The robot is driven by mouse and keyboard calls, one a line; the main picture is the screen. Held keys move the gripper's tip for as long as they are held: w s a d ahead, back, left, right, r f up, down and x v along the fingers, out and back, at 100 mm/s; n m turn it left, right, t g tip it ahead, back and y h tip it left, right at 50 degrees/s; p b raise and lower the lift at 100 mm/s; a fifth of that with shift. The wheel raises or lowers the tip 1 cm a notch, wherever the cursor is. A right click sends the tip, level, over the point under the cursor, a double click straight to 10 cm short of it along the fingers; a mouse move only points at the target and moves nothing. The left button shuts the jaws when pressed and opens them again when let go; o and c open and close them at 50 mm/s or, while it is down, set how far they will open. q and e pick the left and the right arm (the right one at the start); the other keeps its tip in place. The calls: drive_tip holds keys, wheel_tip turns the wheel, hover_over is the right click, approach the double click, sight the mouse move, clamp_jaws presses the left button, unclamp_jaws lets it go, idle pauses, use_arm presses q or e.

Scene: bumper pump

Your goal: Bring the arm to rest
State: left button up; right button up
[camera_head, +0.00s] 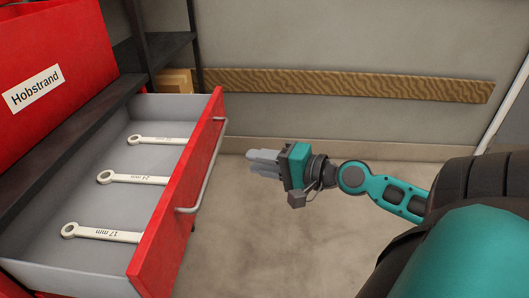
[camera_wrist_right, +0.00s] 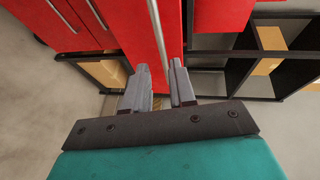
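My right gripper (camera_head: 262,160) is to the right of the open red drawer (camera_head: 176,190) in the head view, apart from its handle (camera_head: 207,168). In the right wrist view, its two grey fingers (camera_wrist_right: 158,85) stand a little apart with a gap and nothing between them. My right arm (camera_head: 390,190) reaches in from the right. My left gripper shows in neither view.
The drawer holds a small wrench (camera_head: 160,140), a 24 mm wrench (camera_head: 135,178) and a 17 mm wrench (camera_head: 100,233). A red Hobstrand cabinet (camera_head: 50,60) stands at left. A wooden strip (camera_head: 350,85) runs along the wall. The floor (camera_head: 290,235) right of the drawer is clear.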

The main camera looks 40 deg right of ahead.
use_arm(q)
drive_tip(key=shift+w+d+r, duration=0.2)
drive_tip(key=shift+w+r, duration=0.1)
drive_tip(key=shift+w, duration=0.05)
use_arm(e)
drive_tip(key=shift+s+d+r, duration=0.1)
drive_tip(key=shift+s, duration=0.25)
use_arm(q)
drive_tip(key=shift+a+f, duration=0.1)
use_arm(e)
drive_tip(key=s+a+f+n+g+h+p, duration=0.1)
drive_tip(key=s+a+f+n, duration=0.15)
drive_tip(key=f, duration=0.35)
drive_tip(key=s+a+f+n+g+h+p, duration=0.1)
drive_tip(key=s+a+f+n+g, duration=0.1)
drive_tip(key=f+n, duration=0.35)
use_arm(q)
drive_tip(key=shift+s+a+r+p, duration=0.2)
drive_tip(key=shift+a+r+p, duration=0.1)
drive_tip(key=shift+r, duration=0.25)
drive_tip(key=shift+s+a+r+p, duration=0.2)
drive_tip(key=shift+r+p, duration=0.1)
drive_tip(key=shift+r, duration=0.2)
use_arm(e)
drive_tip(key=s+a+f+n+g+h, duration=0.1)
drive_tip(key=s+a+f+n, duration=0.2)
drive_tip(key=a+f+n, duration=0.5)
drive_tip(key=a, duration=0.4)
drive_tip(key=shift+a+f, duration=0.3)
